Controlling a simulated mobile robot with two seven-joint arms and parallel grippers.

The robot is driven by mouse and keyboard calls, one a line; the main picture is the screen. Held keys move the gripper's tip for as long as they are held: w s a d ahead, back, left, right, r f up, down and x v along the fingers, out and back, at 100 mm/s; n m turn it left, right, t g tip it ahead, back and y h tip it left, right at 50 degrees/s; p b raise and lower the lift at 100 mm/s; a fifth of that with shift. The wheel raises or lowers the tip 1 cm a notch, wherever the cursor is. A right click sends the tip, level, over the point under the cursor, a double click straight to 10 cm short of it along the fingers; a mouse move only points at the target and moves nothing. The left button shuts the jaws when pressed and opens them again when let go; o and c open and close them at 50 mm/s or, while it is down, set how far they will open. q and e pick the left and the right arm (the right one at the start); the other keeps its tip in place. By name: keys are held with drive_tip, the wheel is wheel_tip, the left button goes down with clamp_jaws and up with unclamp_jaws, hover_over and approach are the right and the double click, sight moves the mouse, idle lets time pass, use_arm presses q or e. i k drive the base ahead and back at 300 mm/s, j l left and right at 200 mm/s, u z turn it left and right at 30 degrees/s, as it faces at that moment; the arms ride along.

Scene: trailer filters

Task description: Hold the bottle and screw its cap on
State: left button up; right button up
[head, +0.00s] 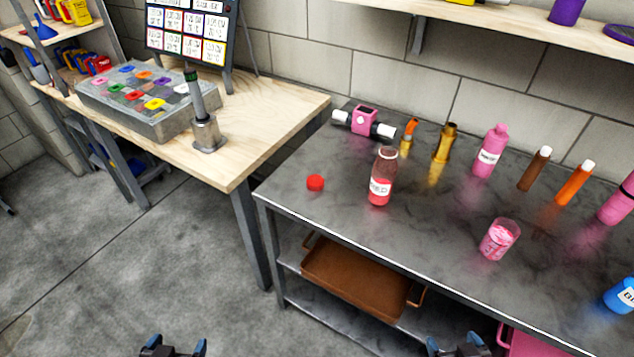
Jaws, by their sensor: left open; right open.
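A clear bottle with red contents and a white label (381,177) stands upright on the dark metal table. Its neck looks open, with no cap on it. A small red cap (315,183) lies on the table to the left of the bottle, near the table's left edge. My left gripper (174,346) is open and empty at the bottom of the view, over the floor. My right gripper (459,346) is open and empty at the bottom, in front of the metal table. Both grippers are far from the bottle and the cap.
A pink-filled cup (499,239) stands right of the bottle. Behind are a pink device (363,121), a brass nozzle (445,143) and a pink bottle (490,151). A brown tray (357,281) sits on the lower shelf. The table's front left is clear.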

sight(386, 165)
drive_tip(key=i+j+z, duration=0.3)
drive_tip(key=j, duration=0.35)
drive_tip(key=i+j+z, duration=0.25)
drive_tip(key=j, duration=0.4)
drive_tip(key=j+z, duration=0.3)
drive_tip(key=j, duration=0.4)
drive_tip(key=j+z, duration=0.3)
drive_tip(key=j, duration=0.45)
drive_tip(key=i, duration=0.05)
